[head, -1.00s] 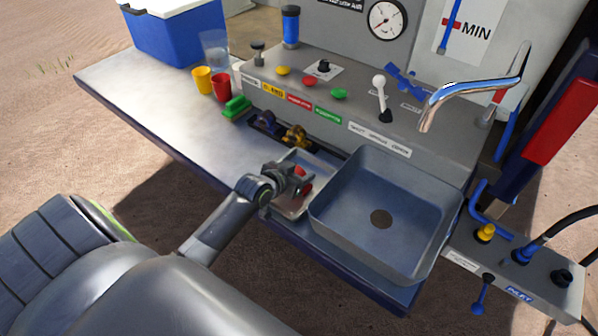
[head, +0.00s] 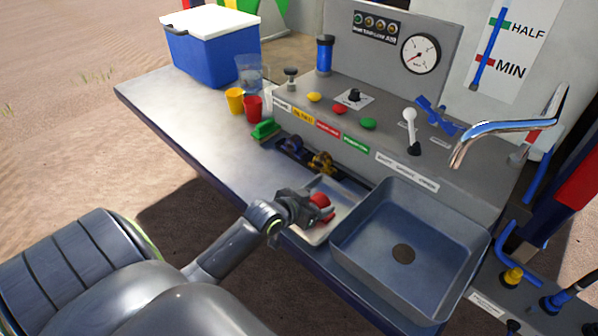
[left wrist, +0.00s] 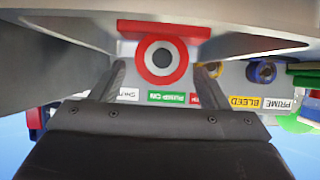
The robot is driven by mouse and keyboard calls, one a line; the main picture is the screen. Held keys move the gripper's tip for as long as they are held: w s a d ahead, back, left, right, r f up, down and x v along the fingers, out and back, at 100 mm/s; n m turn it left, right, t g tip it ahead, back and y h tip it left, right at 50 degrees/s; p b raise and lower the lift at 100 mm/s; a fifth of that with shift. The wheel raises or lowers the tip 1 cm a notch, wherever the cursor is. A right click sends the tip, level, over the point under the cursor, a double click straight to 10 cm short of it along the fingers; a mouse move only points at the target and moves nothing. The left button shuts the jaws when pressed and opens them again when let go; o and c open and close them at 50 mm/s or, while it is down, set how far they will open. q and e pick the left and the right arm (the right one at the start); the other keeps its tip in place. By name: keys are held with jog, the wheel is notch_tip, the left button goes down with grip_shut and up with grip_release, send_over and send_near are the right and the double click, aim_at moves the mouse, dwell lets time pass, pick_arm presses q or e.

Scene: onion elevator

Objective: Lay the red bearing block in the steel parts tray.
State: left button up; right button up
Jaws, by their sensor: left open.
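The red bearing block (head: 321,201) is in the steel parts tray (head: 341,194), left of the sink. The left wrist view, which is upside down, shows the block (left wrist: 160,58) with its grey ring and dark hole facing me. Its wide red base seems to rest on the tray's metal floor. My left gripper (head: 307,207) is at the tray. Its fingers (left wrist: 161,78) are open, one on each side of the block, with gaps visible. In the head view the gripper hides part of the block and tray. My right gripper is not in view.
The sink (head: 403,225) adjoins the tray on the right. Blue (head: 292,145) and yellow (head: 321,162) parts sit behind the tray. The bench's left part is mostly clear.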

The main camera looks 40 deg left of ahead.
pick_arm(q)
jog(key=v, duration=0.8)
dwell(0.4)
